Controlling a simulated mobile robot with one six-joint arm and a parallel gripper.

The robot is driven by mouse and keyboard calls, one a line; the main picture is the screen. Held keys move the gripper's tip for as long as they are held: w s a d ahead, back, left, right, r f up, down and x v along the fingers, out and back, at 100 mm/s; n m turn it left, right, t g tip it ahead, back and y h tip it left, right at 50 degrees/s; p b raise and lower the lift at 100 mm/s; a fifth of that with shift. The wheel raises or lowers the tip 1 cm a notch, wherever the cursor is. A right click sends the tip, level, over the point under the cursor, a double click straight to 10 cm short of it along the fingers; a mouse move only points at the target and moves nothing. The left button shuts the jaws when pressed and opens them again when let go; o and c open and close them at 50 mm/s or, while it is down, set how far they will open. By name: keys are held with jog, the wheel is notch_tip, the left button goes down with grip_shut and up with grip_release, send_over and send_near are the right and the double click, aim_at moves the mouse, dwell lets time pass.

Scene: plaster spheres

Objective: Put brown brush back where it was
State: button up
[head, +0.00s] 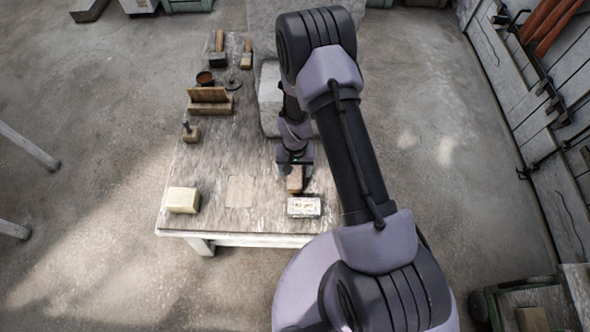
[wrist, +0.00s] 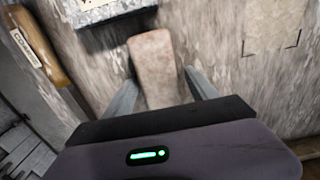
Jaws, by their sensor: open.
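A brown, rounded block, seemingly the brown brush (wrist: 153,58), lies on the worn table; no bristles show. In the head view the brush (head: 294,181) is just below my gripper (head: 294,163), behind the white labelled box. My gripper (wrist: 161,80) is open, pointing down, with one finger on each side of the brush's near end in the wrist view. I cannot tell whether the fingers touch it. A faint rectangular outline (head: 240,191) on the tabletop is bare, left of the brush; it also shows at the upper right of the wrist view (wrist: 275,25).
The white labelled box (head: 304,207) is close to the brush. A yellowish labelled piece (wrist: 38,48) lies near the table edge. A cream block (head: 183,200) sits front left. A wooden holder, a pot and brush-like tools (head: 220,41) stand farther back. Large pale stone blocks (head: 270,95) are behind my arm.

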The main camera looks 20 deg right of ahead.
notch_tip(320, 180, up, 12)
jog(key=p, duration=0.5)
notch_tip(320, 180, up, 19)
jog(key=t, duration=0.2)
send_over(295, 170)
jog(key=s+a+r+t+y, duration=0.1)
jog(key=s+a+r+t, duration=0.1)
jog(key=s+r, duration=0.7)
jog(key=s+a+r+t+y, duration=0.1)
jog(key=s+r, duration=0.8)
jog(key=r, duration=0.1)
jog(key=shift+s+a+r+m+t, duration=0.2)
jog(key=shift+s+a+m+t, duration=0.2)
